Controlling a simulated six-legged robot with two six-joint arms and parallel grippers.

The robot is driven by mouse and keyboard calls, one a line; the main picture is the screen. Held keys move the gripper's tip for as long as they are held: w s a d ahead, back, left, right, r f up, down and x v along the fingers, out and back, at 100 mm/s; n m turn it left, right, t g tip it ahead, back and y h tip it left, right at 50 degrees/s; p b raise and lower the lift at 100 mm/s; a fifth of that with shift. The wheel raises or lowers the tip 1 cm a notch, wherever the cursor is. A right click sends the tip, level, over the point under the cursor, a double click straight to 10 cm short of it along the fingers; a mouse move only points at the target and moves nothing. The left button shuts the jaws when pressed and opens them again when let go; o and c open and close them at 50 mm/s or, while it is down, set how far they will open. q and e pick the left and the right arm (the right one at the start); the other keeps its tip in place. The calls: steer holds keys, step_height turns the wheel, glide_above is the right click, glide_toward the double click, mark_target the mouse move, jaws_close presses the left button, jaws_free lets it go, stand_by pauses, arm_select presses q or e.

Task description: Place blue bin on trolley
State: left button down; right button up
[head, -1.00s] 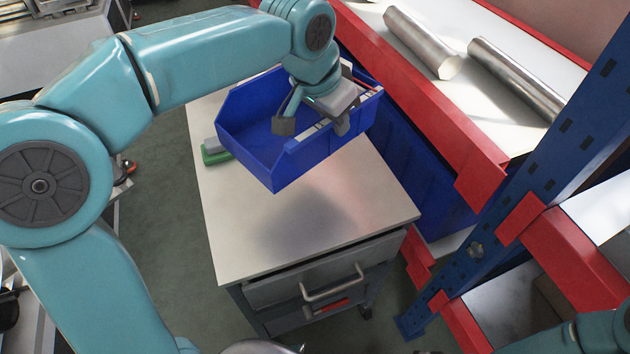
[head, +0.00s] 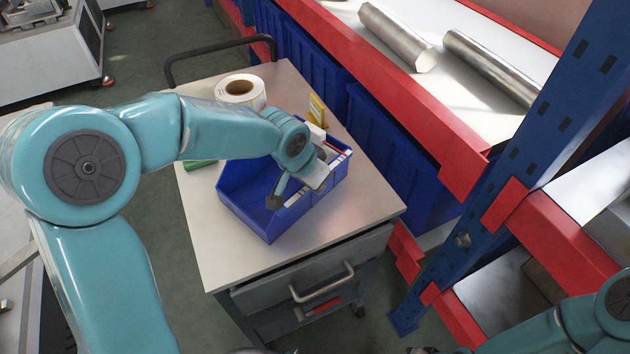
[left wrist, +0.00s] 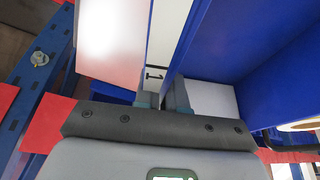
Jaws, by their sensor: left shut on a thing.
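The blue bin (head: 247,187) is over the middle of the trolley's pale top (head: 222,246), upright and open side up. It looks low, at or very near the surface; I cannot tell whether its base touches. My left gripper (head: 295,193) is shut on the bin's near right wall, beside its label strip. In the left wrist view the bin's blue walls (left wrist: 265,45) rise close in front of the gripper (left wrist: 163,98). Part of the bin is hidden behind my left arm. My right gripper is out of view; only part of that arm shows at lower right.
A white label roll (head: 240,92) and a yellow item (head: 317,110) stand behind the bin; a green item (head: 200,164) is partly hidden at left. Red and blue racking (head: 420,110) runs along the right. The trolley top's front is clear.

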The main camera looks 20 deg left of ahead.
arm_select(q)
steer(key=shift+r, duration=0.15)
steer(key=c, duration=1.2)
jaws_free()
steer(key=shift+f, duration=0.2)
steer(key=shift+r, duration=0.1)
steer(key=shift+r, duration=0.25)
steer(key=v, duration=1.1)
steer(key=shift+s+r, duration=0.3)
steer(key=shift+f, duration=0.1)
